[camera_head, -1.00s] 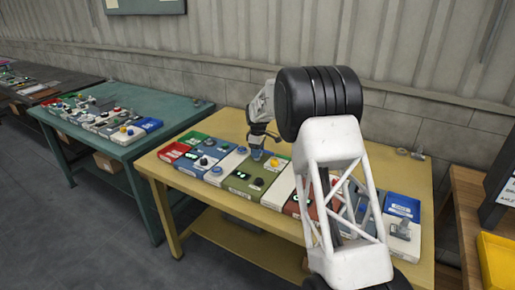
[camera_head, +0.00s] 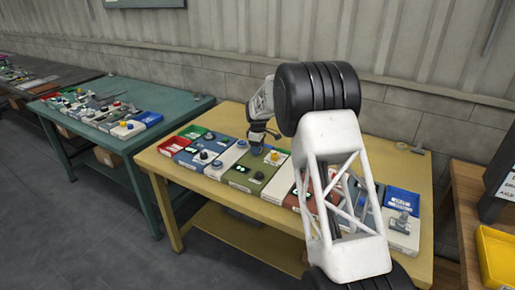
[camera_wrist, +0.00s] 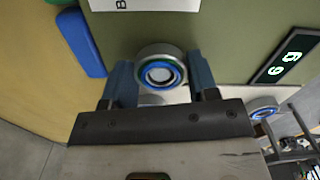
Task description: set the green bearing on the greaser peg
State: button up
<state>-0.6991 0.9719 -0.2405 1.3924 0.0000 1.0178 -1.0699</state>
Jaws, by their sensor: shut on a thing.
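My gripper (camera_head: 257,149) is over the back part of the olive chassis (camera_head: 238,181) in the head view. In the wrist view, my gripper (camera_wrist: 162,84) has its two blue-grey fingers shut on a grey metal bearing (camera_wrist: 145,54) with a blue band around its bore. I cannot pick out the greaser peg with certainty; my arm hides part of the row.
The olive chassis carries a yellow knob (camera_head: 274,155), a black knob (camera_head: 259,175) and a lit display (camera_head: 241,168). Another blue-ringed part (camera_wrist: 262,108) stands on a neighbouring white chassis. Other chassis line the yellow table (camera_head: 152,160) closely. A teal table (camera_head: 180,98) stands left.

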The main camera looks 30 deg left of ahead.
jog(key=o, duration=1.1)
jog(key=shift+r, duration=0.1)
jog(key=shift+r, duration=3.8)
jog(key=shift+r, duration=0.15)
notch_tip(320, 180, up, 7)
jog(key=shift+f, duration=0.15)
